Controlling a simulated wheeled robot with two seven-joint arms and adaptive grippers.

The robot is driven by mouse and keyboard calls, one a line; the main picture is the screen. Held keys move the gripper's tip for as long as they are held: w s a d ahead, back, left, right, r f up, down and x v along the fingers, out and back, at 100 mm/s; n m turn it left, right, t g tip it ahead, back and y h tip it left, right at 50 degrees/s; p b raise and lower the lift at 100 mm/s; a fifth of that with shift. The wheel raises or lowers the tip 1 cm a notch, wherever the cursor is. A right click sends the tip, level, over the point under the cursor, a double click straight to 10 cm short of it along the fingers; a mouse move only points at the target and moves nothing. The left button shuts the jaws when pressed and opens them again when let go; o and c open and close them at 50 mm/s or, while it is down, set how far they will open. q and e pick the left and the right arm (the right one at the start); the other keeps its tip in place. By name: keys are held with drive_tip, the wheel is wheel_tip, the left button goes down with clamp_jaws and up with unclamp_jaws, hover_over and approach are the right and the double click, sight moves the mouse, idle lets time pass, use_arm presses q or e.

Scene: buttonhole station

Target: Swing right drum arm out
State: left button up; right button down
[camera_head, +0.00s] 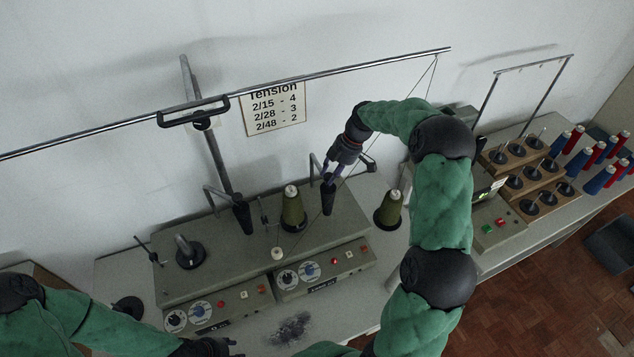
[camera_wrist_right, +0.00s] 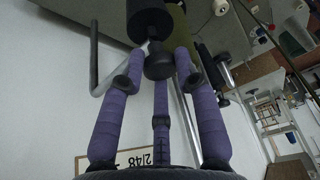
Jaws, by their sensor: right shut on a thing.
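The winding machine (camera_head: 230,245) is a grey box on the table with two control panels. Its right drum arm shows as a black tapered drum (camera_head: 328,198) beside a bent metal rod (camera_head: 314,162). My right gripper (camera_head: 331,177) is over the top of this drum. In the wrist view the purple fingers (camera_wrist_right: 158,75) close around a black knob (camera_wrist_right: 158,63) at the end of the black drum (camera_wrist_right: 149,20). The bent rod (camera_wrist_right: 95,60) stands apart on the left. My left gripper (camera_head: 212,346) is low at the bottom edge, its fingers hardly visible.
Olive thread cones (camera_head: 292,210) and (camera_head: 388,211) stand beside the drum. The left drum (camera_head: 243,216) stands further left. A long metal rail (camera_head: 330,77) crosses above, with thread hanging from its right end. A wooden spool rack (camera_head: 535,170) is at the right.

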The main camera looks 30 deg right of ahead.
drive_tip(key=w+d+n+g, duration=0.2)
drive_tip(key=d+n, duration=0.5)
drive_tip(key=d, duration=0.2)
drive_tip(key=shift+w+r+g+p, duration=0.15)
drive_tip(key=shift+g+p, duration=0.15)
drive_tip(key=shift+p, duration=0.05)
drive_tip(key=c, duration=0.9)
unclamp_jaws()
drive_tip(key=v, duration=0.7)
drive_tip(key=shift+r, duration=0.15)
